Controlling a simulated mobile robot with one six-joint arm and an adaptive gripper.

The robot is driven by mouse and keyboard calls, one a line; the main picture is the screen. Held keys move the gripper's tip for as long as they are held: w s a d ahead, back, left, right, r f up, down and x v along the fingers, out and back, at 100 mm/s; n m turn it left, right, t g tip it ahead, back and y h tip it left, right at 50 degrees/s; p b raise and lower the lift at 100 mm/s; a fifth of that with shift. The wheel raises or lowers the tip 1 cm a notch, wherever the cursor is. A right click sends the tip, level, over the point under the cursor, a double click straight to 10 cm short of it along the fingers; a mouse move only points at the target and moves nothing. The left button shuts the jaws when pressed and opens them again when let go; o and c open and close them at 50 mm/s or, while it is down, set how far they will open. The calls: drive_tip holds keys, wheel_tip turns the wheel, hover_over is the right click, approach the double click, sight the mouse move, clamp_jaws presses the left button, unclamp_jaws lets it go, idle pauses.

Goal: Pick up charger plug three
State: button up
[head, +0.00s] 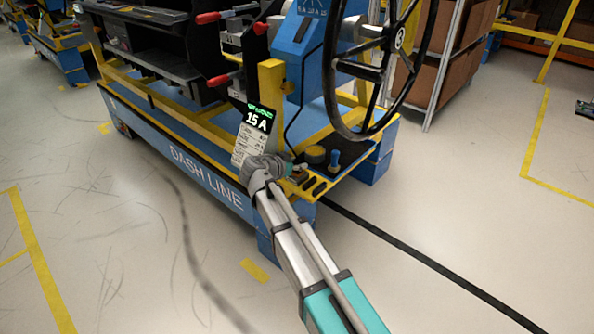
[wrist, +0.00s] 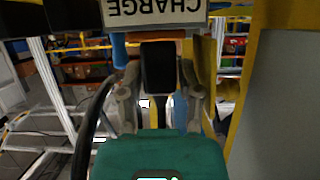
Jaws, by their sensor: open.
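Several dark charger plugs (head: 314,186) sit in a row on the yellow-edged shelf at the near corner of the blue dash stand. Their numbers cannot be read, so I cannot tell which is plug three. My gripper (head: 294,172) is at the left end of this row and partly hides it. In the wrist view my gripper (wrist: 160,104) is open, with one grey finger on each side. A dark upright block (wrist: 158,68), which looks like a plug, shows between the fingers. I cannot tell whether they touch it.
A white CHARGE sign (wrist: 152,11) appears upside down close above the block. A yellow post (head: 272,90) with a 15 A display (head: 257,119) stands beside my wrist. A black steering wheel (head: 375,70) overhangs the shelf, which also holds a blue knob (head: 334,159).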

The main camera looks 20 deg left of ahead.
idle(0.3)
clamp_jaws()
drive_tip(key=shift+r, duration=0.15)
drive_tip(key=shift+r+p, duration=0.9)
drive_tip(key=shift+p, duration=0.1)
drive_tip(key=s+d+r+p, duration=0.2)
drive_tip(key=s+r+p, duration=0.9)
drive_tip(key=s, duration=0.2)
drive_tip(key=shift+s+d, duration=0.4)
